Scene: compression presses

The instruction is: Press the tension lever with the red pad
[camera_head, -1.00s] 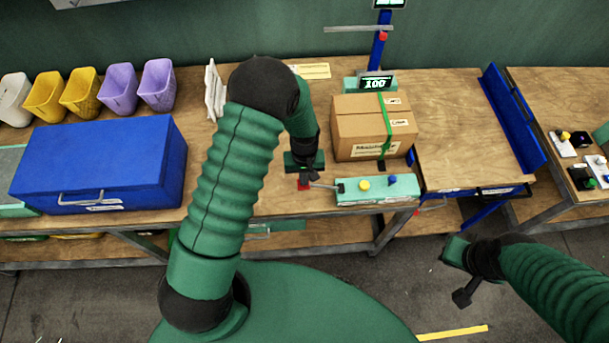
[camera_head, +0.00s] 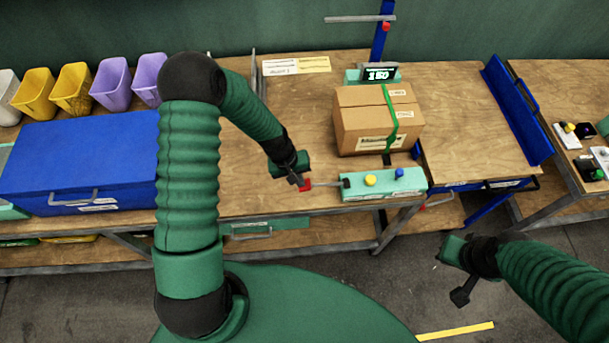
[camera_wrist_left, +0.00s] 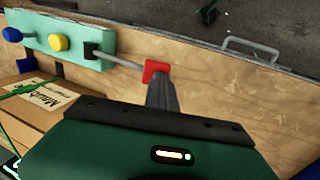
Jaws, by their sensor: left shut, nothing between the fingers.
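The tension lever is a thin grey rod (camera_head: 325,184) ending in a red pad (camera_head: 305,184). It comes out of the left end of a mint-green control box (camera_head: 384,184) with a yellow and a blue knob. My left gripper (camera_head: 298,182) is shut and empty, its fingertips beside the red pad on its left in the head view. In the left wrist view the fingers overlap the near edge of the red pad (camera_wrist_left: 156,69); I cannot tell whether they touch it.
A cardboard box (camera_head: 377,118) with a green strap stands behind the control box. A display (camera_head: 379,74) behind it reads 150. A blue case (camera_head: 80,166) and several bins stand left. The bench top left of the pad is clear.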

